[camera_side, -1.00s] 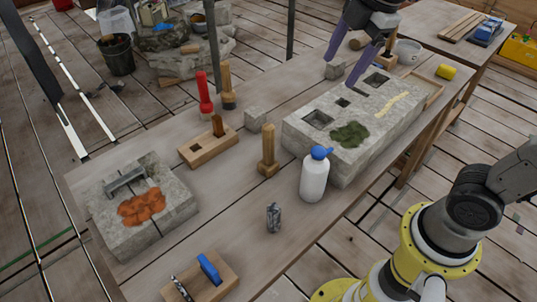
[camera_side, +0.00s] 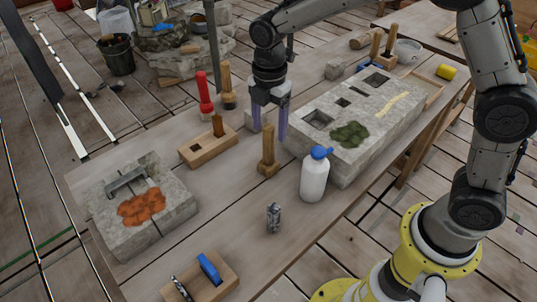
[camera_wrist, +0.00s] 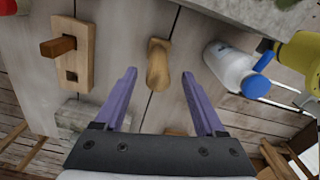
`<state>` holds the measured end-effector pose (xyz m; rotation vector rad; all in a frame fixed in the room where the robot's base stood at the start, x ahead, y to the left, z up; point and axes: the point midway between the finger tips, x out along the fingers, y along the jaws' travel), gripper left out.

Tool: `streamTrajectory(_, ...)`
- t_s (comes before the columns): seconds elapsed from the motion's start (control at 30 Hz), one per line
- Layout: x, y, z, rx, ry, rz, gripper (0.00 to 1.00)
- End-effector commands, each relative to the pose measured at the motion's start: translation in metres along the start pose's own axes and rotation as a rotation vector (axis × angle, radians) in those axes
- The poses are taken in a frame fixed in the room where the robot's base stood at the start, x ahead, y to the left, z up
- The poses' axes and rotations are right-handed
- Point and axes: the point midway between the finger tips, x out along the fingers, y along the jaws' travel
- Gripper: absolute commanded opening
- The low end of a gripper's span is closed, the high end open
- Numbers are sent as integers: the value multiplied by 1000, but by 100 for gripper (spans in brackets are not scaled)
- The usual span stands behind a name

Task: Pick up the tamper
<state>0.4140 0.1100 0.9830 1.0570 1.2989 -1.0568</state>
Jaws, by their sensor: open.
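The tamper looks to be the upright wooden piece (camera_side: 268,150) with a round handle and a wider wooden foot, standing near the middle of the table. In the wrist view this wooden piece (camera_wrist: 158,64) lies ahead, lined up with the gap between my fingers. My gripper (camera_side: 269,133) has purple fingers, open and empty, pointing down just behind the wooden piece in the side view. In the wrist view my gripper (camera_wrist: 159,73) shows both fingers apart with nothing clamped between them.
A white bottle with a blue cap (camera_side: 314,175) stands right of the wooden piece. A slotted wooden block (camera_side: 207,145) lies left. A large stone block with sockets (camera_side: 360,115) is to the right. A red-handled tool (camera_side: 205,95) and a wooden tool (camera_side: 228,85) stand behind.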

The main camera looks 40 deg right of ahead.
Motion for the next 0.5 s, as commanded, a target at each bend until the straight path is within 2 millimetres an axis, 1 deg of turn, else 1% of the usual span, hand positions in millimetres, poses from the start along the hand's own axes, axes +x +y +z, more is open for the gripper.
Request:
streamTrajectory(0.03,8,-1,0,1,0,-4,72)
streamTrajectory(0.1,16,-1,0,1,0,-3,72)
streamTrajectory(0.27,24,0,0,1,0,-1,72)
streamTrajectory(0.33,31,0,0,1,0,-2,72)
streamTrajectory(0.5,56,1,0,1,0,-5,72)
